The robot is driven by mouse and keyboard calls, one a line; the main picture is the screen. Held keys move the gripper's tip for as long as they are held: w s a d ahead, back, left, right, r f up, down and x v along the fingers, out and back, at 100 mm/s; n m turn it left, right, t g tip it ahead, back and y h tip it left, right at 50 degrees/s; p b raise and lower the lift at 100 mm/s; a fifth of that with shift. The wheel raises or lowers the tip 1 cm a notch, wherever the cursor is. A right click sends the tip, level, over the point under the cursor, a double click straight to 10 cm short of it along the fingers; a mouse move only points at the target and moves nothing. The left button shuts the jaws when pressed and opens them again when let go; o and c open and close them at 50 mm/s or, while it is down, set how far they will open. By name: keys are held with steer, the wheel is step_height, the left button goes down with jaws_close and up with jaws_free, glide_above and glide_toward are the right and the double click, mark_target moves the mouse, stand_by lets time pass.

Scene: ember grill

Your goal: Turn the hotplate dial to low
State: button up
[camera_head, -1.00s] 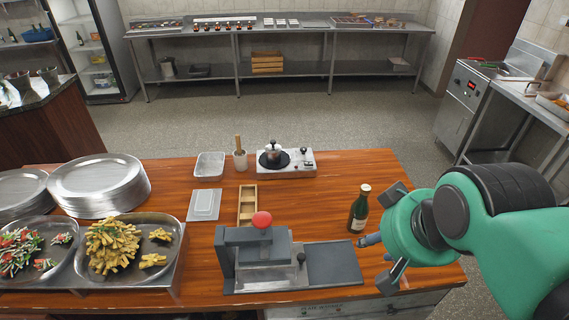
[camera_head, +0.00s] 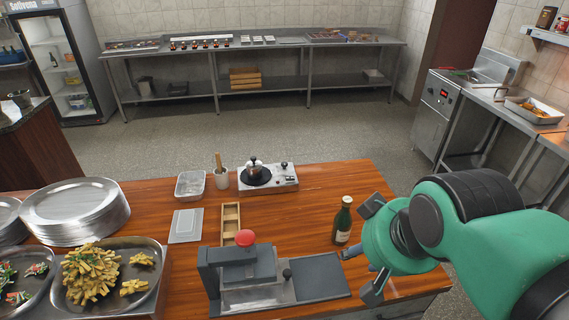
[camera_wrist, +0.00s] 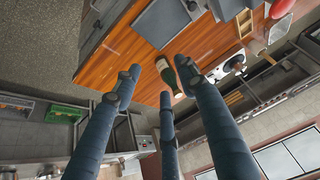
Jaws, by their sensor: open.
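The hotplate (camera_head: 249,190) is a low pale metal box near the back edge of the wooden counter in the head view.
A green bottle (camera_head: 342,222) stands close to my gripper. A grey press with a red knob (camera_head: 245,238) is at the counter's front. A wooden box (camera_head: 231,222), a clear tub (camera_head: 190,185) and a cup (camera_head: 221,179) stand left of the hotplate. Bare wood lies between hotplate and bottle.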

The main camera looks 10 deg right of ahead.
steer(key=w+r+n+g+p, duration=0.1)
steer(key=w+r+n+p, duration=0.2)
steer(key=w+r+p, duration=0.65)
steer(key=n+g+p, duration=0.5)
steer(key=n+p, duration=0.6)
steer(key=p, duration=0.8)
glide_above(284, 163)
step_height(284, 163, down, 16)
steer(key=shift+r, duration=0.15)
steer(key=shift+f, duration=0.2)
step_height(284, 163, down, 13)
steer(key=shift+f+p, duration=0.2)
steer(key=shift+p, duration=0.6)
